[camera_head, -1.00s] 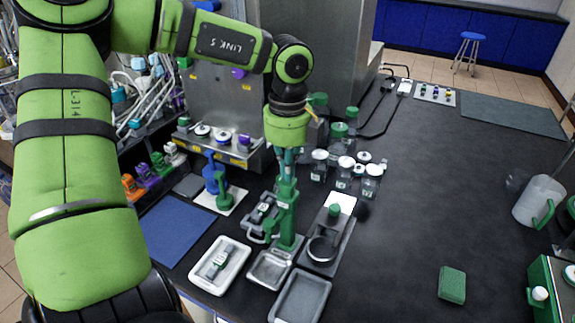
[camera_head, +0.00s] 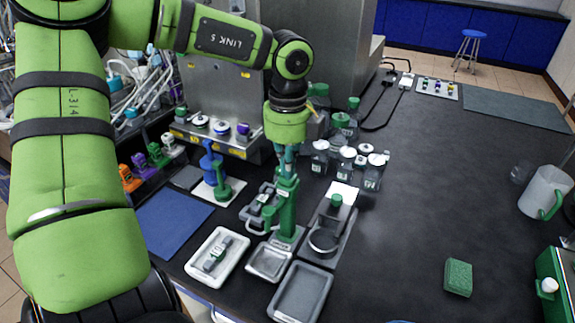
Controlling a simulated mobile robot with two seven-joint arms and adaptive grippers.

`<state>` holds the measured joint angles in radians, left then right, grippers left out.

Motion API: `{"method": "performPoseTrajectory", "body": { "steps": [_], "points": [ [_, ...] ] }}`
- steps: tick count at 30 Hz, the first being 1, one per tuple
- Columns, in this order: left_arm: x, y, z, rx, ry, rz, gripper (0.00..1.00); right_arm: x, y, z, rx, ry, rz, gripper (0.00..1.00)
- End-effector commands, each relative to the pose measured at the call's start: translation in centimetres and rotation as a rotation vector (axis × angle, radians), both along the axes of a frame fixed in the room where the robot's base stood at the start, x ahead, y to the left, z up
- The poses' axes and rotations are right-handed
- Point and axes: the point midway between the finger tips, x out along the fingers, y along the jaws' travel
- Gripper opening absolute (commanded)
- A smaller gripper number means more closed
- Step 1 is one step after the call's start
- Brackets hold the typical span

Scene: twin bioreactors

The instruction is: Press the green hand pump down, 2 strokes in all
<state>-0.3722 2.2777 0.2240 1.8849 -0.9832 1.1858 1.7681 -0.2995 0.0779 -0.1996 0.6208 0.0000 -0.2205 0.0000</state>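The green hand pump (camera_head: 286,215) stands upright on the black bench, in line with my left gripper. My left gripper (camera_head: 287,162) points straight down over the top of the pump. Its fingers are small and overlap the pump's top, so whether they are open or shut, and whether they touch it, is unclear. A small grey tray (camera_head: 269,263) sits in front of the pump's base. My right gripper is not in view.
A white tray with a strapped device (camera_head: 204,268) and an empty grey tray (camera_head: 299,297) lie in front. A blue and green stand (camera_head: 215,172) is left of the pump. Several lidded bottles (camera_head: 347,160) stand behind right.

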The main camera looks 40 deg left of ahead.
Motion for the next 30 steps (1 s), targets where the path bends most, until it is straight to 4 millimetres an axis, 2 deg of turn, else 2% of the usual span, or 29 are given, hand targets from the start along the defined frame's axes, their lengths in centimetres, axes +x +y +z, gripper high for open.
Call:
{"method": "performPoseTrajectory", "body": {
  "steps": [5, 21, 30],
  "points": [
    [-0.1, 0.0, 0.3, -0.001, 0.002, 0.0, 0.0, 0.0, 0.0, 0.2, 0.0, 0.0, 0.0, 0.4],
    [0.0, 0.0, 3.9, -0.001, 0.001, 0.001, 0.0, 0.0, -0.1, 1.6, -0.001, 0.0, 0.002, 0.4],
    [0.0, 0.0, 4.0, -0.001, 0.002, 0.0, 0.0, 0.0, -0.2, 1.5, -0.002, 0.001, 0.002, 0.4]
  ]
}}
